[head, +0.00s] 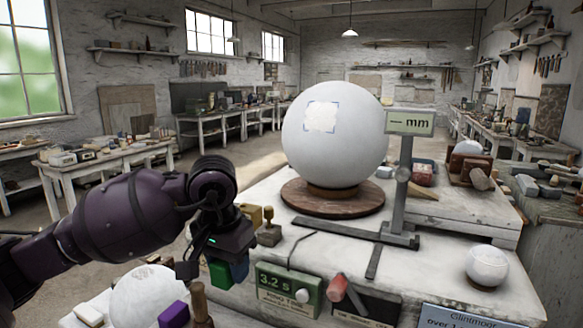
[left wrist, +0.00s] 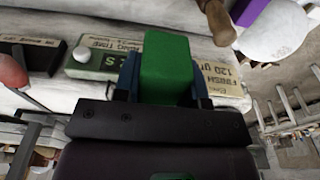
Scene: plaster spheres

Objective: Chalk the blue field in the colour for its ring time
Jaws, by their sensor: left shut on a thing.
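A large white plaster sphere (head: 335,160) rests on a round brown base on the bench. A blue-outlined square field (head: 321,117) with a rough white patch inside is on its upper left face. My left gripper (head: 222,268) is in front of and below the sphere, to its left. It is shut on a green block (left wrist: 166,68), held between its blue fingers in the left wrist view. A green ring time box (head: 288,292) reads 3.2 s. A purple block (head: 173,314) lies at the lower left. My right gripper is out of view.
A grey stand with a gauge (head: 410,122) reading "— mm" stands right of the sphere. A small white sphere (head: 487,266) sits at the right. Another white sphere (head: 148,296) is at the lower left. A blue sign (head: 468,317), partly cut off, stands at the front.

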